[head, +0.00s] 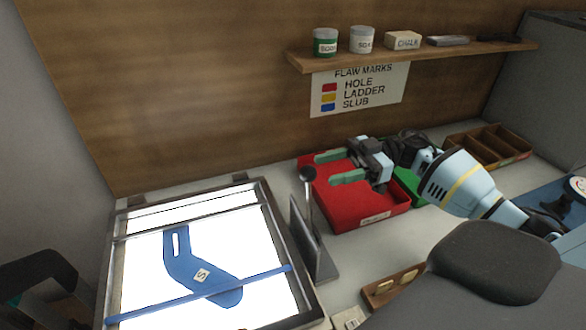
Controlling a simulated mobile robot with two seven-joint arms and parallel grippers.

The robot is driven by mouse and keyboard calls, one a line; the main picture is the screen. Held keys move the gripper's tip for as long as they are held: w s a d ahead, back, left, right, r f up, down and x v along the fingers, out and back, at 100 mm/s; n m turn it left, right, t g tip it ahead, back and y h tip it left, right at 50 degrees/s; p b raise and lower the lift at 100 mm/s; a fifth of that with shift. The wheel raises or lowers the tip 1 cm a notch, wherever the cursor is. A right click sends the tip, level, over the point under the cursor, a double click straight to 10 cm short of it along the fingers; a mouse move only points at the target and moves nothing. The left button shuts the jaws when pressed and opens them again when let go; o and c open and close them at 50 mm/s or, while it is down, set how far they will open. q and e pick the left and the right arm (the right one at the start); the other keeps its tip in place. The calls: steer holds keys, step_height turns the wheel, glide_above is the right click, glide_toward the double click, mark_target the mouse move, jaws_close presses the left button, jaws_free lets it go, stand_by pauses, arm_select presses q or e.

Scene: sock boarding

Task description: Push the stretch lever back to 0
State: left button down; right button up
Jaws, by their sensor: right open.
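The stretch lever (309,199) is a thin stalk with a black ball knob (308,174), standing up beside a grey upright plate (316,250) at the right edge of the lit board. No scale or 0 mark is readable from here. My right gripper (332,168) is open and empty, its green fingers pointing left toward the knob. It appears just right of the knob, over the red tray; a small gap shows between them. A dark shape at the lower left edge may be part of my left arm; its fingers cannot be made out.
A red tray (368,215) stands right of the lever, with a brown divided box (490,147) behind right. A shelf (420,55) with jars hangs above.

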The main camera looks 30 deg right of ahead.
mark_target(307, 173)
steer(key=p+x, duration=0.1)
steer(key=x, duration=0.5)
steer(key=shift+r, duration=0.15)
arm_select(q)
steer(key=shift+w+r+p, duration=0.15)
steer(key=shift+w+r, duration=0.15)
steer(key=shift+r, duration=0.25)
steer(key=shift+w+r+p, duration=0.15)
steer(key=shift+w+r, duration=0.15)
steer(key=shift+r, duration=0.25)
arm_select(e)
steer(key=shift+x, duration=0.9)
arm_select(q)
steer(key=shift+a, duration=0.1)
arm_select(e)
steer(key=shift+w, duration=0.1)
jaws_close()
